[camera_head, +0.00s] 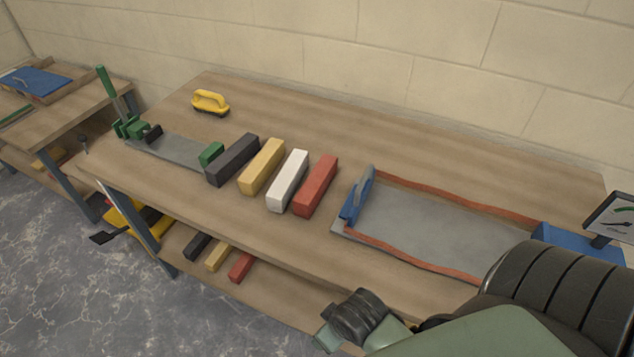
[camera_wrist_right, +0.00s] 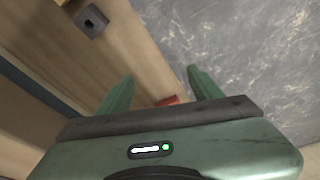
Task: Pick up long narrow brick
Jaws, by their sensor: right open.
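Several long bricks lie side by side on the bench top in the head view: a dark grey brick (camera_head: 233,160), a yellow brick (camera_head: 262,166), a white brick (camera_head: 288,181) and a red brick (camera_head: 316,186). A smaller-looking dark brick (camera_head: 198,246), yellow brick (camera_head: 220,255) and red brick (camera_head: 241,266) lie on the lower shelf. I cannot tell which one is the named brick. My right gripper (camera_wrist_right: 160,75) is open, its green fingers apart with nothing held. A red piece (camera_wrist_right: 167,101) shows partly behind it. My left gripper is not in view.
Floor (camera_head: 70,260) is open at left.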

